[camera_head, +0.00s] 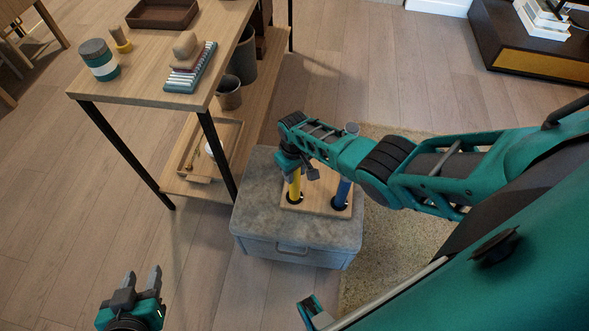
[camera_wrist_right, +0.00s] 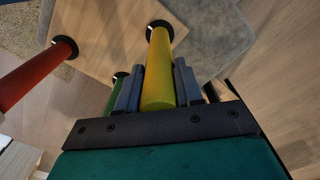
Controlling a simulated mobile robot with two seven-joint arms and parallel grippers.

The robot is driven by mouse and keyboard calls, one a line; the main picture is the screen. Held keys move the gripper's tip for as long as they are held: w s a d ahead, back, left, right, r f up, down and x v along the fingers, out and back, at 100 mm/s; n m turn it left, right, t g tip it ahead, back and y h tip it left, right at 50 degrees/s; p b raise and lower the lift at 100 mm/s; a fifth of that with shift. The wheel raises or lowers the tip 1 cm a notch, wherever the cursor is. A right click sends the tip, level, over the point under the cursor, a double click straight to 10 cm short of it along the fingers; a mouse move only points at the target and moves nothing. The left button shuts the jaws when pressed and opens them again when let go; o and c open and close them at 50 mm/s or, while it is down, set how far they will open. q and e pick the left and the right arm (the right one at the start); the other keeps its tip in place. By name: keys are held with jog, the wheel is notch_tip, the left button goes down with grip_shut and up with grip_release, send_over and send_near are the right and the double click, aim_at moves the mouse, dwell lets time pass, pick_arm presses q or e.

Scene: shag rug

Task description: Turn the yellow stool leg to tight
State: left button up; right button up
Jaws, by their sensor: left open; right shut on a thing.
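The yellow stool leg (camera_head: 295,186) stands upright in a dark ring on the wooden stool seat (camera_head: 317,207). In the right wrist view the yellow leg (camera_wrist_right: 160,65) runs between the fingers of my right gripper (camera_wrist_right: 158,85), which is shut on it. In the head view my right gripper (camera_head: 298,170) is at the upper part of the leg. A blue leg (camera_head: 341,192) stands on the same seat to the right. A red leg (camera_wrist_right: 28,74) and a green leg (camera_wrist_right: 114,92) show in the wrist view. My left gripper (camera_head: 137,283) is open and empty, low at the left.
The seat lies on a grey box (camera_head: 258,212) with a front handle, partly on a shag rug (camera_head: 413,256). A wooden table (camera_head: 138,83) with a cup, brush and tray stands at the left. The floor between my left gripper and the box is clear.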

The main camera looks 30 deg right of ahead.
jog(key=shift+m, duration=0.5)
jog(key=o, duration=1)
jog(key=shift+o, duration=0.2)
jog(key=shift+r, duration=0.1)
notch_tip(320, 180, up, 9)
jog(key=p, duration=0.6)
jog(key=shift+r, duration=1.9)
